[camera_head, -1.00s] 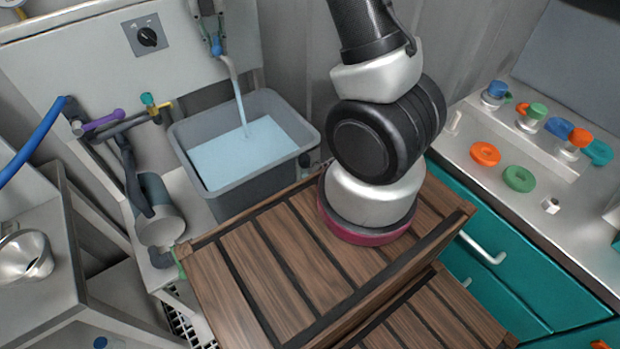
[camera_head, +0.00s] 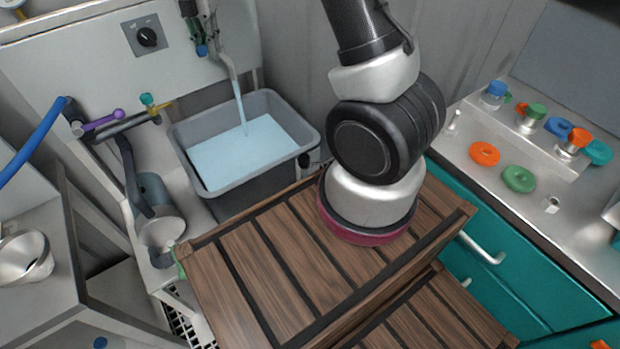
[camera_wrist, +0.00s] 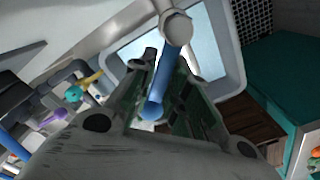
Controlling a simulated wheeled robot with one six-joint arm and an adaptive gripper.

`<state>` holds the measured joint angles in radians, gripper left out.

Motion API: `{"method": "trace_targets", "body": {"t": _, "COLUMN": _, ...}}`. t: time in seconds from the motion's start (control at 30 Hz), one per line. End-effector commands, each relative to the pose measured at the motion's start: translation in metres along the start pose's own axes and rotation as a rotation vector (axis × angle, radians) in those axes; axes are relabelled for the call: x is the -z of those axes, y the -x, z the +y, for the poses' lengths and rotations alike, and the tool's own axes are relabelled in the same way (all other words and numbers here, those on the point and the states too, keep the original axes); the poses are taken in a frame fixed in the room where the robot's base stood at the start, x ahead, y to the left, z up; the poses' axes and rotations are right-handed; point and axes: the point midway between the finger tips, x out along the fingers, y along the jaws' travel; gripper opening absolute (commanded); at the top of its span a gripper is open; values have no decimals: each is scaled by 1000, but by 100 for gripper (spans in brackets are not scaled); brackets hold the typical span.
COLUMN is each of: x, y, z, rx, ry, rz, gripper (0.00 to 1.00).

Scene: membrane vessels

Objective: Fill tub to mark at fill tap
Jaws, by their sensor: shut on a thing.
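The grey tub (camera_head: 305,133) stands below the fill tap (camera_head: 229,65), holding pale blue water (camera_head: 240,152). A stream runs from the spout into it. The water surface lies below the rim; I cannot make out a fill mark. My gripper (camera_wrist: 160,100) is shut on the tap's blue lever (camera_wrist: 168,75), whose rounded end shows between the fingers. In the head view my gripper (camera_head: 193,30) is partly cut off at the top edge, by the lever (camera_head: 202,50). The tub rim (camera_wrist: 232,60) also shows beyond the fingers in the wrist view.
A panel with a black knob (camera_head: 147,37) is on the back wall. Pipes with a purple handle (camera_head: 103,120) stand left of the tub. A slatted wooden step (camera_head: 255,270) is in front. Teal cabinets (camera_head: 510,270) and a counter with coloured rings (camera_head: 484,153) are at right.

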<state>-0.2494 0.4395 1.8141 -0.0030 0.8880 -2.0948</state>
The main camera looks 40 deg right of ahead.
Motion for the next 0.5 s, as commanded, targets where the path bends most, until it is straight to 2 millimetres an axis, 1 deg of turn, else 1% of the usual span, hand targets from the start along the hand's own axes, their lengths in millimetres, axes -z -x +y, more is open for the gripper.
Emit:
{"method": "trace_targets", "body": {"t": 0.03, "x": 6, "y": -3, "z": 2, "rx": 9, "ry": -53, "rz": 12, "gripper": 0}}
{"method": "trace_targets", "body": {"t": 0.23, "x": 5, "y": -3, "z": 11, "rx": 8, "ry": -212, "rz": 11, "gripper": 0}}
{"method": "trace_targets", "body": {"t": 0.4, "x": 3, "y": -3, "z": 21, "rx": 8, "ry": -418, "rz": 10, "gripper": 0}}
{"method": "trace_targets", "body": {"t": 0.5, "x": 2, "y": -2, "z": 24, "rx": 7, "ry": -484, "rz": 9, "gripper": 0}}
